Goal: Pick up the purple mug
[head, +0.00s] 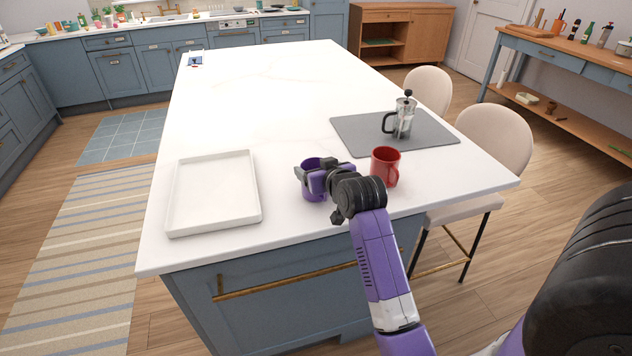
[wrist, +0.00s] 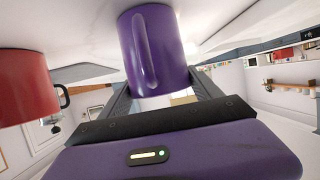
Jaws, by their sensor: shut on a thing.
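The purple mug (head: 312,193) is upright at the near part of the white island top, between the white tray and the red mug. My gripper (head: 313,177) reaches it from the right and is shut on its body, with a finger on either side. In the wrist view, the purple mug (wrist: 172,45) sits between the dark fingers, its handle facing the camera. That view appears upside down. My gripper hides part of the mug in the head view. I cannot tell whether its base touches the island top.
A red mug (head: 385,166) stands close to the right of my gripper. A French press (head: 404,119) stands on a grey mat (head: 352,134) behind it. An empty white tray (head: 213,190) lies to the left. The island top (head: 255,100) is mostly clear further back.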

